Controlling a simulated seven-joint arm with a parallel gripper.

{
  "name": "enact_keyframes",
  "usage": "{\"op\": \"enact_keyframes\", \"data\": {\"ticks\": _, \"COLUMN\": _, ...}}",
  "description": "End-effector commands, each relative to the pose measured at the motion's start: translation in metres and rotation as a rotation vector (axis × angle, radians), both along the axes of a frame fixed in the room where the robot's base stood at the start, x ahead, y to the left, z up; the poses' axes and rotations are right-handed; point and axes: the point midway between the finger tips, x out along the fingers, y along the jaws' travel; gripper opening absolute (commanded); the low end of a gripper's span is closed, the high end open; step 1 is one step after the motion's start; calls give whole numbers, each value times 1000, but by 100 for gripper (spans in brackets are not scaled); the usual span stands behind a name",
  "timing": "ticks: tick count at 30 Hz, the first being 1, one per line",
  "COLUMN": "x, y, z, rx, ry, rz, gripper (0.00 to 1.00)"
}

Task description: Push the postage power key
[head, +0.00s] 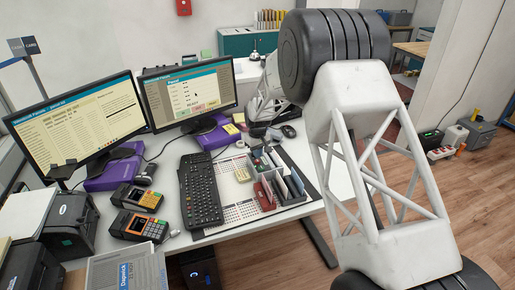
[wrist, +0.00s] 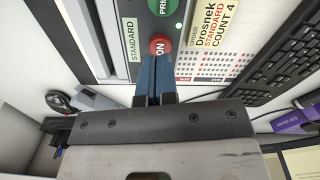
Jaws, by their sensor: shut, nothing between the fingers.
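In the head view my white arm reaches across the right side, and I cannot make out the fingertips or the red key there.
A black keyboard (head: 200,190), two monitors (head: 75,125) and card terminals (head: 140,226) stand on the desk. A divided tray (head: 292,196) lies right of the keyboard.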

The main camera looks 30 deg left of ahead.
Motion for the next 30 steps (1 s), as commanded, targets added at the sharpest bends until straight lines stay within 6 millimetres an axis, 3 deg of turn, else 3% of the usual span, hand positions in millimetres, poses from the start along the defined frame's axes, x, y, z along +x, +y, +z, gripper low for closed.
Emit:
{"op": "enact_keyframes", "data": {"ticks": 8, "x": 0, "y": 0, "z": -12, "rx": 0, "ry": 0, "rz": 0, "gripper": 0}}
{"op": "enact_keyframes", "data": {"ticks": 30, "x": 0, "y": 0, "z": -12, "rx": 0, "ry": 0, "rz": 0, "gripper": 0}}
